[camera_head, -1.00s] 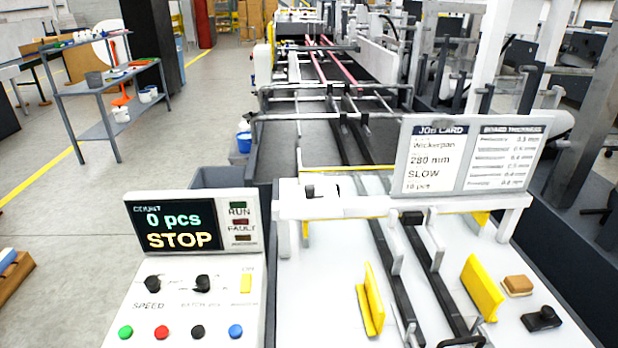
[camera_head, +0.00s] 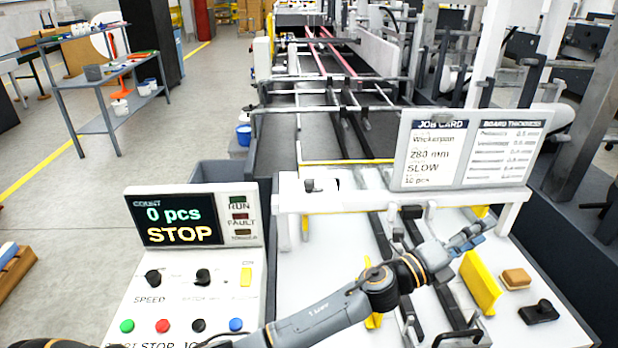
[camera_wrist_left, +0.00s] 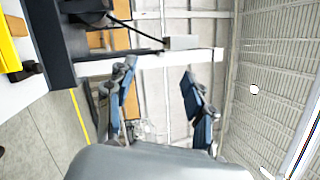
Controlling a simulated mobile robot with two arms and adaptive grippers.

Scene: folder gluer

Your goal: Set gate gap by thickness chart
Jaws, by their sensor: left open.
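The white gate beam (camera_head: 290,202) spans the feed table, with a small black knob (camera_head: 312,186) at its left end. The job card (camera_head: 436,155) reads Wickerpan, 280 mm, SLOW, 10 pcs. The board thickness chart (camera_head: 503,152) stands beside it; its values are small and blurred. My left gripper (camera_head: 472,240) is in front of the beam's right part, below the chart, near the right yellow guide (camera_head: 481,284). In the left wrist view its two fingers (camera_wrist_left: 160,105) are apart with nothing between them. My right gripper is not in view.
The control panel (camera_head: 195,285) at left shows 0 pcs and STOP. The left yellow guide (camera_head: 371,318) is partly behind my arm. A tan block (camera_head: 515,279) and a black block (camera_head: 538,312) lie at the table's right. A shelf cart (camera_head: 105,90) stands at back left.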

